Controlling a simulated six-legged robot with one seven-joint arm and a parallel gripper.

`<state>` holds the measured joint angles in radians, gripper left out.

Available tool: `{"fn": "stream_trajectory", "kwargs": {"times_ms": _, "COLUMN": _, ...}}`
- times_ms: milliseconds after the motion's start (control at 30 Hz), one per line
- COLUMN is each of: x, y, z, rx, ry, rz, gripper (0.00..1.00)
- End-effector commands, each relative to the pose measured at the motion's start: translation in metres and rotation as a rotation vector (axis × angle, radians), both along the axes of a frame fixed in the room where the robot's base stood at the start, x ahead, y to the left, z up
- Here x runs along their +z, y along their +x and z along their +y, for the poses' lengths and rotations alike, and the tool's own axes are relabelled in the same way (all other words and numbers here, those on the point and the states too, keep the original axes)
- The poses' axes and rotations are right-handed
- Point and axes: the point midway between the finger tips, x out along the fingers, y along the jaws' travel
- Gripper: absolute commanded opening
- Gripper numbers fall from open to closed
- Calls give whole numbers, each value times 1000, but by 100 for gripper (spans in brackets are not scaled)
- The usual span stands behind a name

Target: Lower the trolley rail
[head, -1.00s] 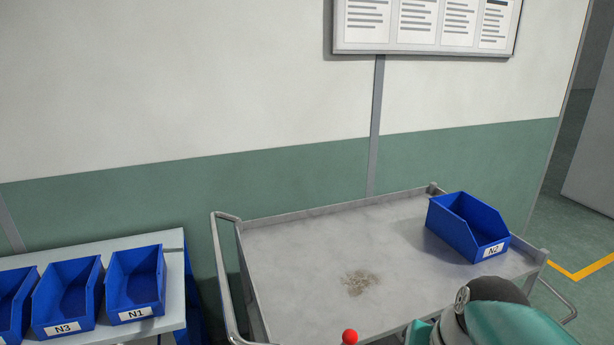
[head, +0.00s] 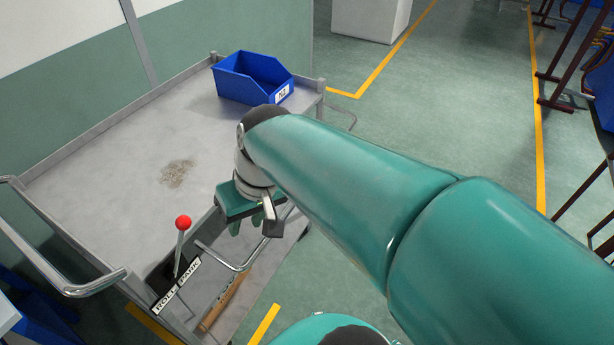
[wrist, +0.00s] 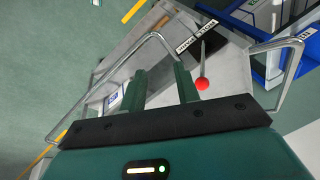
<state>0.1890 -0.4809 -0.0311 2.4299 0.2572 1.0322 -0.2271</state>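The grey trolley (head: 110,190) stands against the wall. A chrome bent rail (head: 240,268) sticks out from its front side, below the top's edge; it also shows in the wrist view (wrist: 153,37). My gripper (head: 252,228) is at the trolley's front edge, above and near the rail. In the wrist view my gripper (wrist: 160,70) has its two green fingers apart with nothing held between them. The rail's bend lies beyond the fingertips; I cannot tell if they touch it.
A red-knobbed lever (head: 183,222) stands by a ROLL/PARK plate (head: 176,284), left of my gripper. A blue bin (head: 250,78) sits at the trolley's back right. A chrome push handle (head: 80,288) bounds the left end. Open floor (head: 450,110) lies to the right.

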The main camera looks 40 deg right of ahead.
Motion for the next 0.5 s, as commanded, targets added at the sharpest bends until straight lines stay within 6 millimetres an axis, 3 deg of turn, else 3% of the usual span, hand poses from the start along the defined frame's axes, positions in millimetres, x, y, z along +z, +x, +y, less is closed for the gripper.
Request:
{"fn": "stream_trajectory", "kwargs": {"times_ms": 200, "x": -33, "y": 19, "z": -24, "rx": -77, "ry": 274, "rz": 149, "gripper": 32}}
{"fn": "stream_trajectory", "kwargs": {"times_ms": 500, "x": -69, "y": 52, "z": -76, "rx": -211, "ry": 682, "rz": 139, "gripper": 32}}
